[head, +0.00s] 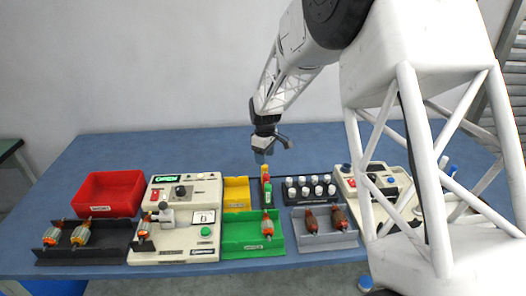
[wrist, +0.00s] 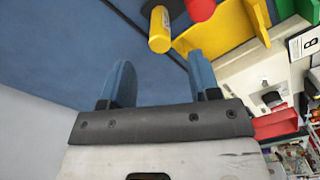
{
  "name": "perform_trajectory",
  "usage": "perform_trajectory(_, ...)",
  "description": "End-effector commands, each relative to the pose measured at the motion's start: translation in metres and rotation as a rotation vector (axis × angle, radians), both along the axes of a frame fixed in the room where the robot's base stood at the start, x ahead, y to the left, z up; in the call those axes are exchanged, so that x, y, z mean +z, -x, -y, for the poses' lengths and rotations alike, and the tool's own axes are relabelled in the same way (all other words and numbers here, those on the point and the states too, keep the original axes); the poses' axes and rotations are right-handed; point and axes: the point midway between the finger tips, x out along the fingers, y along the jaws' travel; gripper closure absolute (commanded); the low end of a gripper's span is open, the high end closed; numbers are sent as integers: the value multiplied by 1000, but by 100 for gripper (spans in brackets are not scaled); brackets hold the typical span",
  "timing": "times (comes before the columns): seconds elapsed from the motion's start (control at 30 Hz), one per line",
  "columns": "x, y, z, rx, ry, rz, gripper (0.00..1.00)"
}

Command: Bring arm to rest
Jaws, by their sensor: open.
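My gripper (head: 264,153) hangs above the back middle of the blue table (head: 130,150) in the head view, fingers pointing down. In the wrist view its two blue fingers (wrist: 163,88) stand apart with nothing between them. Below and beside it in the head view stands a small holder with red, yellow and green pieces (head: 266,178). In the wrist view a yellow cylinder (wrist: 160,30) and a red one (wrist: 200,8) lie beyond the fingertips, apart from them.
A red bin (head: 110,190), a winding machine (head: 180,225), a yellow tray (head: 237,192), a green tray (head: 240,232) and a grey tray (head: 322,238) line the table. A dark rack of white spools (head: 310,187) stands right of my gripper. The table behind the bins is clear.

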Motion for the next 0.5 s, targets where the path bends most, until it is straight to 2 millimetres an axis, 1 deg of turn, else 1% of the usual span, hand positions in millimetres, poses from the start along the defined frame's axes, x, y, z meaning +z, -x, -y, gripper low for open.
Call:
perform_trajectory(0.17, 7, 5, 2, -13, 0, 4, 44)
perform_trajectory(0.27, 16, 13, 5, -33, -1, 9, 44)
perform_trajectory(0.37, 32, 26, 10, -65, -2, 17, 44)
perform_trajectory(0.5, 58, 52, 19, -126, -4, 32, 44)
